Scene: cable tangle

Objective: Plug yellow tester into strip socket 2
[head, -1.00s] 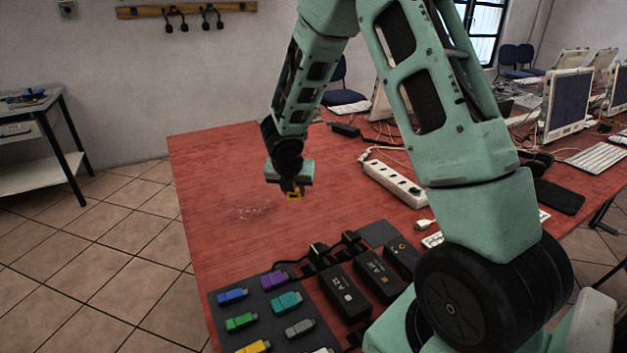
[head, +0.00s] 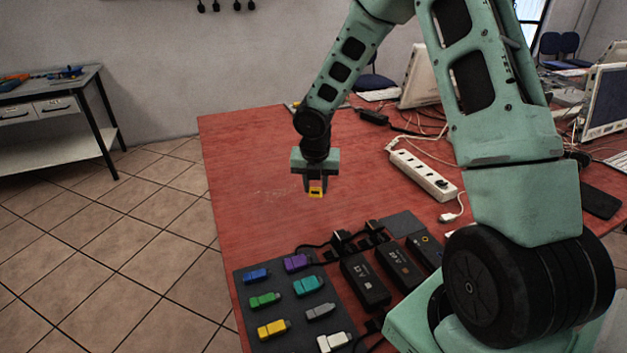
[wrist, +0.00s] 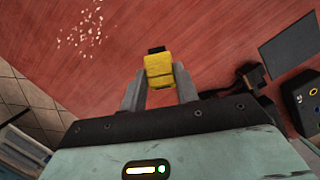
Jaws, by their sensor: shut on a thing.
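The yellow tester (head: 316,190) is a small yellow block with a dark end. My gripper (head: 315,180) is shut on it and holds it above the red table, left of the white power strip. In the wrist view the tester (wrist: 158,70) sits between the two grey fingers of my gripper (wrist: 160,88), its dark end pointing away. The white power strip (head: 423,173) lies on the table to the right, with several dark sockets in a row along its top. The strip is not in the wrist view, and I cannot read any socket numbers.
A dark mat (head: 259,299) at the front holds several coloured plugs. Black adapter boxes (head: 366,281) with cables lie right of it. Tangled cables (head: 415,134) and computers crowd the back right. The red table (head: 253,180) is clear around my gripper.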

